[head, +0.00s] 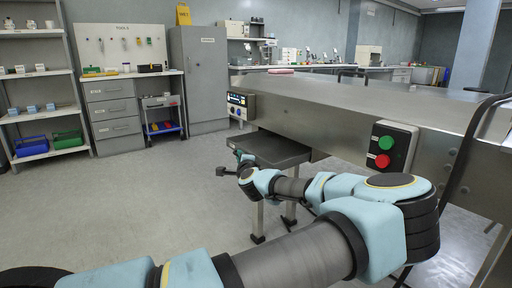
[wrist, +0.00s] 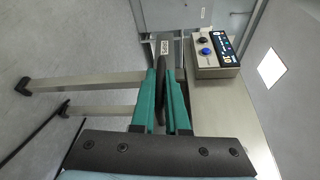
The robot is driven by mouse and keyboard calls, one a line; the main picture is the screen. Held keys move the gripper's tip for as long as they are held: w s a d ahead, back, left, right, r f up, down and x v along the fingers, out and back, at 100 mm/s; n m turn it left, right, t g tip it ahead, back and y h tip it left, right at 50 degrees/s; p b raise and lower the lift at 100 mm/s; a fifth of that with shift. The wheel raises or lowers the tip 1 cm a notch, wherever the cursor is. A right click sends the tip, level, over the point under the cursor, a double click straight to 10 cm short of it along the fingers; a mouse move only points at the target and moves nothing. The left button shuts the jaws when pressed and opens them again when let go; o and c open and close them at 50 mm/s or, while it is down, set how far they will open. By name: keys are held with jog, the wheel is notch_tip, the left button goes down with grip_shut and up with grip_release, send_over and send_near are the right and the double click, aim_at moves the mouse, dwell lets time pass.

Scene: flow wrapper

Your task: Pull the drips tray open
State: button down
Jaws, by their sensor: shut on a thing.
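The drips tray (head: 275,148) is a shallow dark-grey tray low under the long steel machine in the head view, part of it showing beyond the machine's side. My gripper (head: 240,163) is at its near left side, small and partly hidden by my own wrist. In the wrist view, the green fingers of my gripper (wrist: 166,100) are closed around a dark upright handle (wrist: 161,82). A small pale label (wrist: 165,47) shows just beyond the handle. The handle's contact with the tray is hard to see.
The steel machine (head: 360,105) fills the right side, with a green and red button box (head: 392,147) and a control panel (head: 240,103). Metal legs (wrist: 85,82) stand below the tray. The floor (head: 150,200) to the left is clear; shelves and cabinets stand far back.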

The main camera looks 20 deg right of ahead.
jog(key=shift+s+a+p, duration=0.15)
jog(key=shift+s+a, duration=0.05)
jog(key=shift+a, duration=0.65)
jog(key=shift+s+a+p, duration=0.15)
jog(key=shift+a, duration=0.7)
jog(key=c, duration=0.9)
grip_release()
jog(key=p+v, duration=0.1)
jog(key=v, duration=0.9)
jog(key=shift+s, duration=0.35)
